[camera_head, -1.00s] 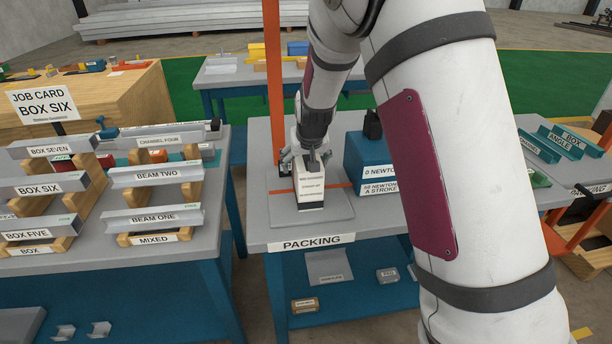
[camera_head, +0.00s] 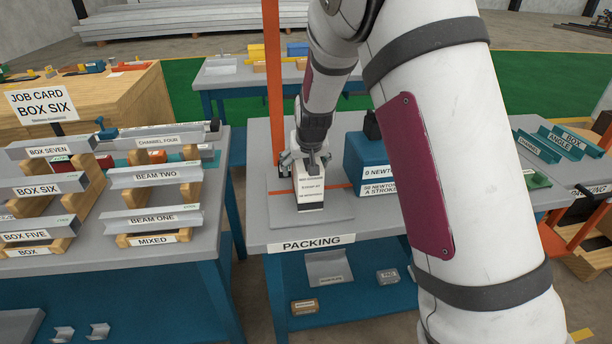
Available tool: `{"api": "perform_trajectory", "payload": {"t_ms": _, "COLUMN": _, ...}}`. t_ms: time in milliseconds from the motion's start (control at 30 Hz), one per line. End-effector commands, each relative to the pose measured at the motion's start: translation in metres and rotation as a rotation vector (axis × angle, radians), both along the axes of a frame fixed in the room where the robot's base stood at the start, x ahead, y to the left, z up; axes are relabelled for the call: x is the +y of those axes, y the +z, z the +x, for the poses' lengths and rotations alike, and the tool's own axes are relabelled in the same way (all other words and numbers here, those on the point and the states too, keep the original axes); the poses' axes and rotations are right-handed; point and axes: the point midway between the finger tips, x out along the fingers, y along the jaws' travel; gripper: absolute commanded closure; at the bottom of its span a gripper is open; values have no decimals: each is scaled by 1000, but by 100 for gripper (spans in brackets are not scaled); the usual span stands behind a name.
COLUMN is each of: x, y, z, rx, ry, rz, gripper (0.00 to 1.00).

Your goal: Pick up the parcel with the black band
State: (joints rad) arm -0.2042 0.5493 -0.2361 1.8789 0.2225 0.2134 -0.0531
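A small white parcel (camera_head: 310,186) with printed text and a black band stands upright on a grey plate (camera_head: 330,212) on the packing table. My gripper (camera_head: 305,168) is directly above it, pointing down, with its fingers at the parcel's upper part.
A blue box (camera_head: 372,160) labelled in newtons stands close right of the parcel. An orange post (camera_head: 273,75) rises behind left. A rack of labelled beams (camera_head: 152,200) stands on the left table. My arm hides much of the right side.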

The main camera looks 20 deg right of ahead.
Motion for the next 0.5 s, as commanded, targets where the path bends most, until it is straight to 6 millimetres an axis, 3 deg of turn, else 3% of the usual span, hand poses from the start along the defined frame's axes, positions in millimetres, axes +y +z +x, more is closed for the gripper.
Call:
{"api": "perform_trajectory", "payload": {"t_ms": 133, "x": 0, "y": 0, "z": 0, "rx": 0, "ry": 0, "rz": 0, "gripper": 24}}
{"api": "perform_trajectory", "payload": {"t_ms": 400, "x": 0, "y": 0, "z": 0, "rx": 0, "ry": 0, "rz": 0, "gripper": 85}}
{"api": "perform_trajectory", "payload": {"t_ms": 433, "x": 0, "y": 0, "z": 0, "rx": 1, "ry": 0, "rz": 0, "gripper": 90}}
{"api": "perform_trajectory", "payload": {"t_ms": 500, "x": 0, "y": 1, "z": 1, "rx": -2, "ry": 0, "rz": 0, "gripper": 90}}
